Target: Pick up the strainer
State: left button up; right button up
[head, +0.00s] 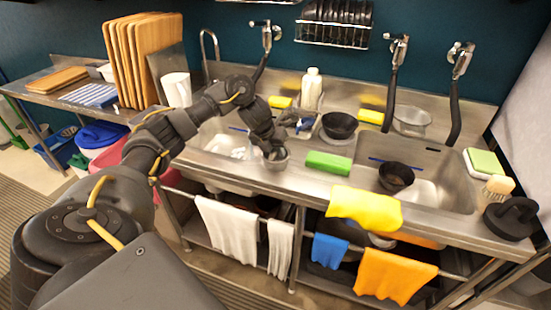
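My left arm reaches in from the left, and its gripper (272,148) points down at the sink counter's front edge. Directly below the fingers is a small grey metal cup-shaped thing (276,162), partly hidden by the gripper; it may be the strainer, but I cannot tell for sure. Whether the fingers hold it or are open around it is not clear. A grey metal bowl (412,122) stands at the back right of the counter. My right gripper is not in view.
A black bowl (340,125) stands behind a green sponge (328,162). Another black bowl (396,177) is at the right basin. A white bottle (311,90) stands at the back. Faucets hang above. A yellow cloth (365,207) drapes over the front edge.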

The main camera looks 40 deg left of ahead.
pick_arm(q)
grip_shut()
